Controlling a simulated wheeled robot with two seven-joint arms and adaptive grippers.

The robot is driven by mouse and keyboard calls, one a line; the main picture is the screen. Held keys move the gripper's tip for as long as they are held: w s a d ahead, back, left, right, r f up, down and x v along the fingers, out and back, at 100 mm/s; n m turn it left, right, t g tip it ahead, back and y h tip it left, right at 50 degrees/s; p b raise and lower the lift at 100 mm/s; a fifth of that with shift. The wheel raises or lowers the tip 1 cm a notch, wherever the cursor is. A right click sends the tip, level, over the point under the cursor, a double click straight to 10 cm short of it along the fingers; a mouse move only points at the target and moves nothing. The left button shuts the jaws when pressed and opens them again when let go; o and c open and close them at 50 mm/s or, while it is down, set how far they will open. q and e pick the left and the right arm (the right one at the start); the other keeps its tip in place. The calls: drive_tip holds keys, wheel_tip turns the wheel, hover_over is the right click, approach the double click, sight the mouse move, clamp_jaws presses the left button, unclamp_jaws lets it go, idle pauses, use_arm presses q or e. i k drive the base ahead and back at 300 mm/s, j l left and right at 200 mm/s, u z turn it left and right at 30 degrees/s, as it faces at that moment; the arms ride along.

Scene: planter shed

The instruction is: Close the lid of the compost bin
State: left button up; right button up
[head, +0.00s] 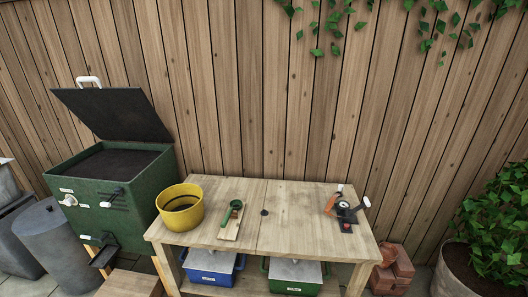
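The green compost bin (140,197) stands at the left, next to the wooden bench. Its dark lid (115,112) is raised, tilted up and back toward the fence, with a white handle (88,81) at its upper left edge. The bin's open top shows dark contents (112,163). Neither of my grippers shows in the head view, so I cannot see whether they are open or shut.
The wooden bench (290,222) holds a yellow pot (180,213), a green tool on a small board (232,220) and a dark tool with orange handles (346,213). Blue (210,278) and green (293,288) crates sit below. Bricks (393,272) and a potted plant (495,235) stand right.

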sight(113, 113)
drive_tip(key=u, duration=1.45)
drive_tip(key=i+j+u, duration=0.2)
drive_tip(key=i, duration=0.95)
